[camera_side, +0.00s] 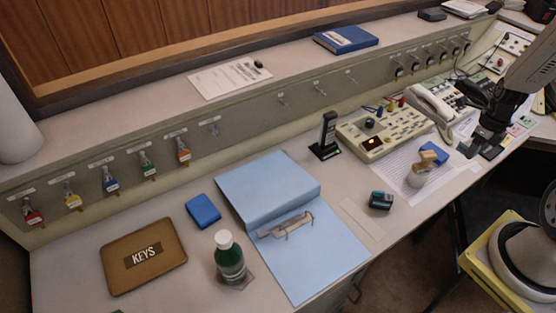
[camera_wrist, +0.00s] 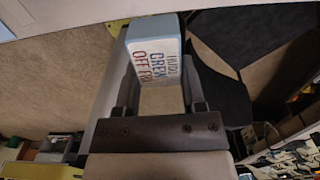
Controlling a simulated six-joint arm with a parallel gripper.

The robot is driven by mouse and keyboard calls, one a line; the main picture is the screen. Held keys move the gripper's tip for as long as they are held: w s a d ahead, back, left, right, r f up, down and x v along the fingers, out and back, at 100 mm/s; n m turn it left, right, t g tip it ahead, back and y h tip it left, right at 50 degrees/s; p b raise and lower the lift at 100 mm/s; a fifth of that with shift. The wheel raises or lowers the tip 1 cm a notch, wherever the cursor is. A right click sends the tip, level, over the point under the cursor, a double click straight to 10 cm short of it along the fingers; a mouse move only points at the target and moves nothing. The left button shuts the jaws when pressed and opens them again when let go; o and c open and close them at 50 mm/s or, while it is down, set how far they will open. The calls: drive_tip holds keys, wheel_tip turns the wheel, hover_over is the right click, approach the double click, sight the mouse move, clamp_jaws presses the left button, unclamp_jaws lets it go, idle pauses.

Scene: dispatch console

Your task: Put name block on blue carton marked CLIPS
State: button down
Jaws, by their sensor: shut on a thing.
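My gripper (camera_side: 488,146) is at the right, over the desk's front edge by the telephone. In the wrist view my gripper (camera_wrist: 160,80) is shut on a pale block with a light blue edge and lines of blue and red lettering, the name block (camera_wrist: 155,52). The side view does not show the block clearly. No CLIPS marking can be read in either view. One small blue box-like thing (camera_side: 203,211) lies left of the blue folder, and another (camera_side: 434,154) is by the printed sheet; I cannot tell which is the carton.
A green bottle (camera_side: 229,260), a brown KEYS tray (camera_side: 124,270) and an open light blue folder (camera_side: 270,187) are on the desk. A black upright stand (camera_side: 328,137), a button console (camera_side: 393,132), a teal-and-black item (camera_side: 381,201) and a telephone (camera_side: 432,105) stand nearer the right.

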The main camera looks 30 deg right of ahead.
drive_tip(key=shift+w+d, duration=0.1)
drive_tip(key=w+d+f, duration=0.4)
drive_tip(key=w+d, duration=0.2)
drive_tip(key=w, duration=0.1)
hover_over(439, 154)
drive_tip(key=s, duration=0.1)
drive_tip(key=f, duration=0.4)
drive_tip(key=shift+a+f, duration=0.2)
drive_tip(key=shift+a, duration=0.15)
drive_tip(key=shift+w+d+f, duration=0.3)
drive_tip(key=shift+w+f, duration=0.05)
drive_tip(key=shift+f, duration=0.1)
drive_tip(key=shift+w+d+f, duration=0.15)
drive_tip(key=shift+f, duration=1.7)
drive_tip(key=shift+f, duration=0.15)
